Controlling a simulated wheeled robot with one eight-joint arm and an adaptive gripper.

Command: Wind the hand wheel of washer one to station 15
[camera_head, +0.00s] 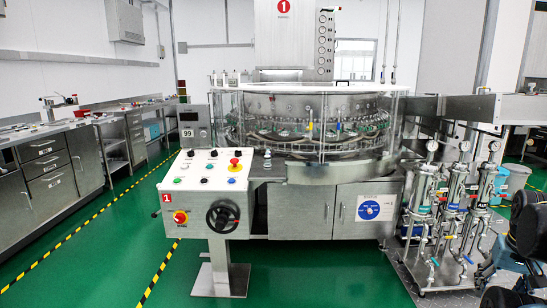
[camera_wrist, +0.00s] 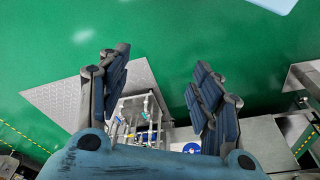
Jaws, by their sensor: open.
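Washer one is a steel machine with a round glass enclosure (camera_head: 310,115) and a red "1" sign above it. Its hand wheel (camera_head: 223,216), black with a handle, is on the front of the control box at the lower left. A small display (camera_head: 187,133) left of the glass seems to read 99. A blue round plate (camera_head: 368,210) is on a cabinet door. My gripper (camera_wrist: 160,75) is open and empty in the wrist view, over the floor and pump stand. My arm shows at the head view's right edge, far right of the wheel. Nothing touches the wheel.
A pump stand (camera_head: 450,215) with steel cylinders is at the right. Steel cabinets (camera_head: 45,175) line the left wall. Green floor (camera_head: 300,275) is clear before the washer.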

